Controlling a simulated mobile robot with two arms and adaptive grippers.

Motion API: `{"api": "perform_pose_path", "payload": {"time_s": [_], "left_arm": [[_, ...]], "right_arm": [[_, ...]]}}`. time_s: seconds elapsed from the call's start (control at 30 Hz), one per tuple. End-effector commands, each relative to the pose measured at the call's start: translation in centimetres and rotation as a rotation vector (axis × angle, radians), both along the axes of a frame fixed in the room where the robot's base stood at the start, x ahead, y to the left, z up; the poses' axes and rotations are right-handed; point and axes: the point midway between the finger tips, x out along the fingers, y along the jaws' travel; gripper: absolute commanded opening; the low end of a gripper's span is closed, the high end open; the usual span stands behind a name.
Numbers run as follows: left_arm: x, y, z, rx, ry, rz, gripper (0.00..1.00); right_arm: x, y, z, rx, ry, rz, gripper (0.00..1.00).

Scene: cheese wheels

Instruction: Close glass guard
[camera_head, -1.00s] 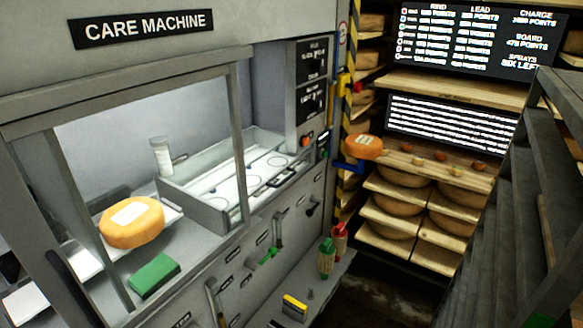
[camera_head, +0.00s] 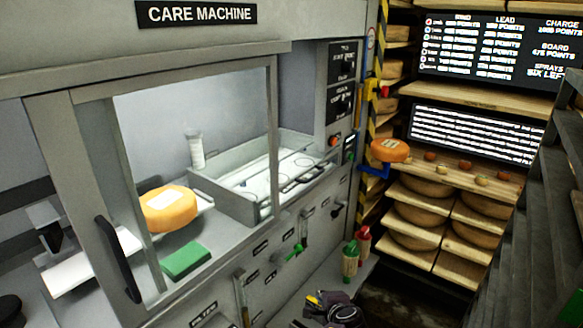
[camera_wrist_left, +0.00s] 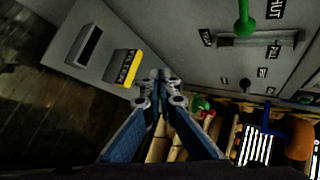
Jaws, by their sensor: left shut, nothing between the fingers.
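The glass guard (camera_head: 84,190) is a grey-framed clear pane on the front of the care machine (camera_head: 60,68). Its long black handle (camera_head: 118,260) is on the left upright, and its right upright (camera_head: 272,140) crosses in front of the tray. An orange cheese wheel (camera_head: 170,210) with a white label shows behind the frame. My left gripper (camera_head: 335,308) is low at the bottom of the head view, right of the handle and apart from it. In the left wrist view its fingers (camera_wrist_left: 160,85) are together and empty. My right gripper is not in view.
A metal tray (camera_head: 235,200), a white bottle (camera_head: 195,149) and a green block (camera_head: 185,261) are in the machine. Green and red bottles (camera_head: 351,262) stand on the low ledge near my left gripper. Green-tipped levers (camera_head: 297,251) stick out from the front panel. Cheese shelves (camera_head: 415,240) stand at right.

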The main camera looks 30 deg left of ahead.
Motion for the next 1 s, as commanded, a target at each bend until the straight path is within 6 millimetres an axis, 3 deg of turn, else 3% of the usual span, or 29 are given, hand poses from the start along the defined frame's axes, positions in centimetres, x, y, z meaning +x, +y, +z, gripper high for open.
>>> {"api": "perform_pose_path", "payload": {"time_s": [0.03,0.1,0.2,0.3,0.4,0.5,0.6,0.77,1.0], "left_arm": [[3.2,0.6,6.1,0.082,-0.074,0.019,0.00],[5.4,1.5,14.3,0.191,-0.157,0.068,0.00],[6.2,2.6,24.9,0.314,-0.267,0.161,0.00],[5.1,3.2,33.3,0.393,-0.357,0.262,0.00],[3.5,3.5,38.8,0.435,-0.419,0.344,0.00],[2.3,3.7,41.7,0.453,-0.454,0.394,0.00],[2.0,4.3,42.5,0.460,-0.463,0.413,0.00],[2.9,6.4,42.6,0.462,-0.465,0.417,0.00],[5.0,11.2,42.5,0.462,-0.463,0.415,0.00]], "right_arm": [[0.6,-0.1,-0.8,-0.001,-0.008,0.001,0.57],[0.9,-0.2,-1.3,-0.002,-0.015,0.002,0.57],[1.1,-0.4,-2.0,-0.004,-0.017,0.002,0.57],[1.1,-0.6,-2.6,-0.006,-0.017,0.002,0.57],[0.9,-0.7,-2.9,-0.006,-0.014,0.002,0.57],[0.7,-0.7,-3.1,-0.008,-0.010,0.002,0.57],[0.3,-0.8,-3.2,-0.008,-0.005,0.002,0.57],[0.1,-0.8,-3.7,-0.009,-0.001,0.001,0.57],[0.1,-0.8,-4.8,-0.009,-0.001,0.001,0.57]]}}
